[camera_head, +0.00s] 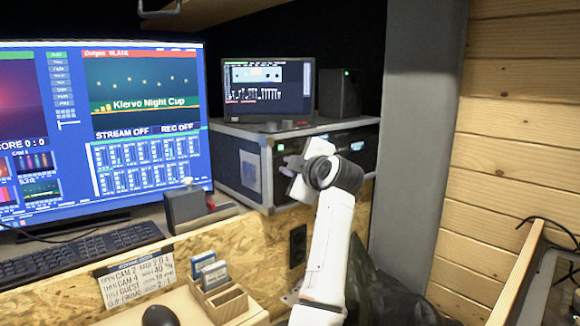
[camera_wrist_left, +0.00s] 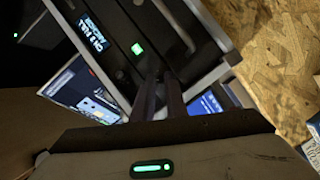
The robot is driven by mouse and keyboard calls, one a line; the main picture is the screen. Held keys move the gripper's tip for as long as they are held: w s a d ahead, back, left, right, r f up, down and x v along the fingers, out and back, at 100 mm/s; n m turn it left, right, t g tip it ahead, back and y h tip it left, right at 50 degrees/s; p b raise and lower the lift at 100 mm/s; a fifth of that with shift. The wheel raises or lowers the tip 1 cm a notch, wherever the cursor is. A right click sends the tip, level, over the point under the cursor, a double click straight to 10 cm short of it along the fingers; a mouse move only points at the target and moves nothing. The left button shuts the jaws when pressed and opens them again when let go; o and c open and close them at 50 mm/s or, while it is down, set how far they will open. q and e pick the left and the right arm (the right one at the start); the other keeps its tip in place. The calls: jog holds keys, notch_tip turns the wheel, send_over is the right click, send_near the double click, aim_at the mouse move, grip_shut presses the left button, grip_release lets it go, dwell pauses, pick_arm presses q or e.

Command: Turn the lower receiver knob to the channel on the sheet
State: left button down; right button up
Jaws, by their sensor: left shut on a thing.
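The receivers sit in a silver-edged rack case (camera_head: 240,165) right of the big monitor. In the left wrist view, the dark receiver front (camera_wrist_left: 112,20) carries a small lit display (camera_wrist_left: 95,33), tilted, and a green light. Its text is too small to read surely. My left gripper (camera_head: 288,166) is at the left part of the case front. In the left wrist view its two dark fingers (camera_wrist_left: 160,98) are close together against the panel, shut on the lower receiver knob, which they hide. The printed sheet (camera_head: 135,275) is on the desk front; its small lines are hard to read. My right gripper is out of view.
A small monitor (camera_head: 268,85) and a speaker (camera_head: 340,93) stand on the case. A dark box (camera_head: 185,208) and keyboard (camera_head: 75,257) are on the desk left of my arm. A wooden holder with cards (camera_head: 222,300) is below. A grey post (camera_head: 412,140) rises at right.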

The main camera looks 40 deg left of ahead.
pick_arm(q)
jog(key=shift+f+n+t+y, duration=0.15)
jog(key=shift+n+t+y, duration=0.15)
jog(key=shift+n, duration=0.6)
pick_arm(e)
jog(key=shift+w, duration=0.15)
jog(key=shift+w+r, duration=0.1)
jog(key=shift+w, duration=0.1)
pick_arm(q)
jog(key=c, duration=1.8)
grip_release()
jog(key=shift+o, duration=0.2)
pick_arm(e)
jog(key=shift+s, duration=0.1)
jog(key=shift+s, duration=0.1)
